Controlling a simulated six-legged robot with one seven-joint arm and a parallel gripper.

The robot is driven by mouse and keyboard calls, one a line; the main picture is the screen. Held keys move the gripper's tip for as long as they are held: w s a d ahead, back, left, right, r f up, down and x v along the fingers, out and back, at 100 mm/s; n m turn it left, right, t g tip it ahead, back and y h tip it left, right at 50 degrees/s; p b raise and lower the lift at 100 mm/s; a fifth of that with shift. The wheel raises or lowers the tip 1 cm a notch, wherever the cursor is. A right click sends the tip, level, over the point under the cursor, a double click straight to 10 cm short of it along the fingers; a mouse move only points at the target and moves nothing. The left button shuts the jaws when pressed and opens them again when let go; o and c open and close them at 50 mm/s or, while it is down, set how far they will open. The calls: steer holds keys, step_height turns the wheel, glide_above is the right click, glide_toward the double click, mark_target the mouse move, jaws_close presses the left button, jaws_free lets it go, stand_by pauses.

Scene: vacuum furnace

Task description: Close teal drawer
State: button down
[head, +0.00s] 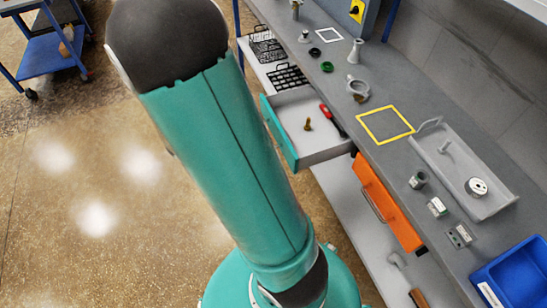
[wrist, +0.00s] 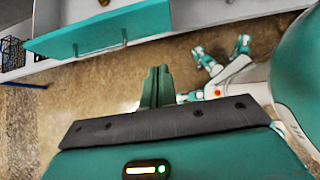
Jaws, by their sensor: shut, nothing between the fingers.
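The teal drawer (head: 281,133) stands pulled out of the bench in the head view, with grey walls and a teal front. A small brass piece (head: 308,125) and a red-handled tool (head: 330,116) lie in it. In the wrist view the teal drawer front (wrist: 105,30) runs across the upper left. My gripper (wrist: 156,72) is shut and empty, its fingers pointing toward the drawer. In the wrist picture the fingertips sit just below the drawer front's right end; I cannot tell the exact gap. My gripper does not show in the head view, where my arm covers much of the middle.
An orange drawer (head: 385,203) sits right of the teal one and looks slightly out. The bench top holds a yellow square outline (head: 385,124), a grey tray (head: 437,150), a blue bin (head: 515,275) and small parts. The floor (head: 90,180) at left is clear; a blue cart (head: 48,50) stands beyond.

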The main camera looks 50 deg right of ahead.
mark_target(290, 162)
steer(key=shift+s+d+r+x, duration=0.15)
steer(key=shift+d+r+x, duration=0.15)
steer(key=shift+x, duration=1.8)
steer(key=shift+s+d+r+x, duration=0.25)
steer(key=shift+r+x, duration=0.1)
steer(key=shift+x, duration=1.8)
steer(key=shift+s+d+r+x, duration=0.1)
steer(key=shift+d+r+x, duration=0.2)
steer(key=shift+x, duration=1.8)
